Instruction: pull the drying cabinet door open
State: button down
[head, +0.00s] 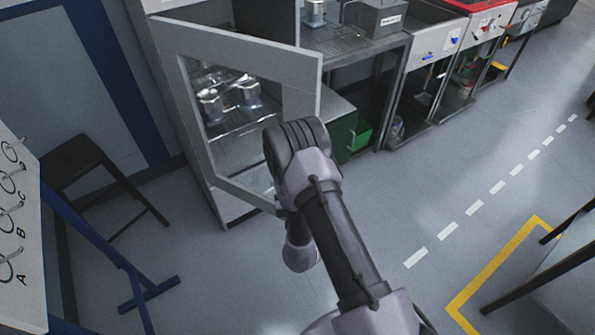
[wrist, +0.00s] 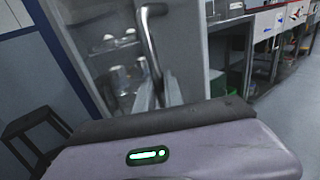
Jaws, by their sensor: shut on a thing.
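The drying cabinet (head: 220,215) stands ahead of me, with its pale-framed, windowed door (head: 235,45) partly open. The door's right edge stands out from the cabinet body toward me. Metal housings (head: 212,105) show through the window on a shelf inside. In the wrist view a curved metal bar handle (wrist: 149,42) runs down the door (wrist: 190,60). My gripper (wrist: 160,90) is shut on the lower part of this handle. In the head view my own arm hides the handle and the fingers.
A dark stool (head: 80,160) stands left of the cabinet, near a blue-legged stand with a lettered board (head: 25,240). Right of the cabinet is a bench (head: 350,50) with a grey box and a green bin (head: 362,135) below.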

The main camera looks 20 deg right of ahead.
jog(key=shift+a, duration=0.15)
jog(key=c, duration=1.5)
grip_release()
jog(key=shift+o, duration=0.2)
